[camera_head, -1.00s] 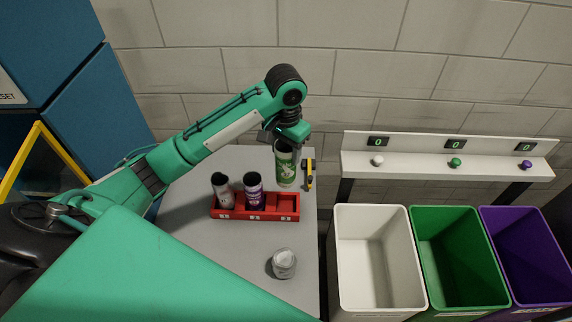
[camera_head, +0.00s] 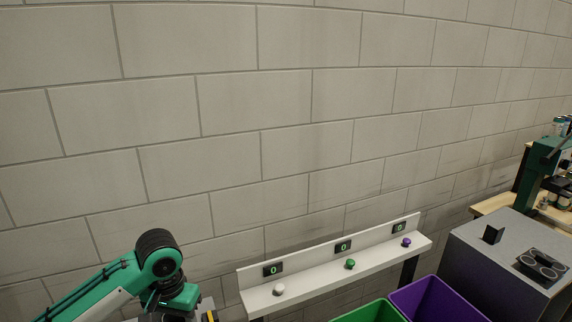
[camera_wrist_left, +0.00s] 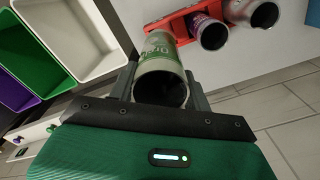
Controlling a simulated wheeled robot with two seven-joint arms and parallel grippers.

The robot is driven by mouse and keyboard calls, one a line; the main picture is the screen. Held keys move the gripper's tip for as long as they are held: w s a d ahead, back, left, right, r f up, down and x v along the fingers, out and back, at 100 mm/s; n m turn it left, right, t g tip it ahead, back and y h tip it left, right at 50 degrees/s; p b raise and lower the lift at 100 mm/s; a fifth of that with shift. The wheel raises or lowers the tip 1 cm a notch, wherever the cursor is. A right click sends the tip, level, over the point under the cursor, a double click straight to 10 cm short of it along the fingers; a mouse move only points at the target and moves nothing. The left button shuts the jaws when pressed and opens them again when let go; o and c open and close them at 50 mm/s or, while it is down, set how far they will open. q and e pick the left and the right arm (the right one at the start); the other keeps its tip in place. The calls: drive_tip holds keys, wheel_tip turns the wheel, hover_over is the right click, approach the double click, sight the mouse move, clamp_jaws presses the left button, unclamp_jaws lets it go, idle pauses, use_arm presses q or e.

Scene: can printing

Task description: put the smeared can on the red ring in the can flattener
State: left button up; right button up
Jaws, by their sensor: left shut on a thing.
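My left gripper (camera_wrist_left: 160,82) is shut around a green and white can (camera_wrist_left: 160,60) in the left wrist view, one finger on each side. The can's dark round end faces the camera; I cannot make out a smear on it. In the head view my left arm's black wrist joint shows at the lower left, with the gripper and can cut off by the bottom edge. No red ring shows clearly, and I cannot identify the can flattener for sure. My right gripper is in neither view.
In the left wrist view, a red rack (camera_wrist_left: 180,24) holds two cans, beside white, green and purple bins. In the head view, a white shelf (camera_head: 340,268) with knobs lines the wall.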

use_arm(q)
drive_tip(key=s+d+f+n+b, duration=0.1)
drive_tip(key=s+d+f+b, duration=0.2)
drive_tip(key=f, duration=0.7)
drive_tip(key=s+b, duration=0.2)
drive_tip(key=s, duration=0.1)
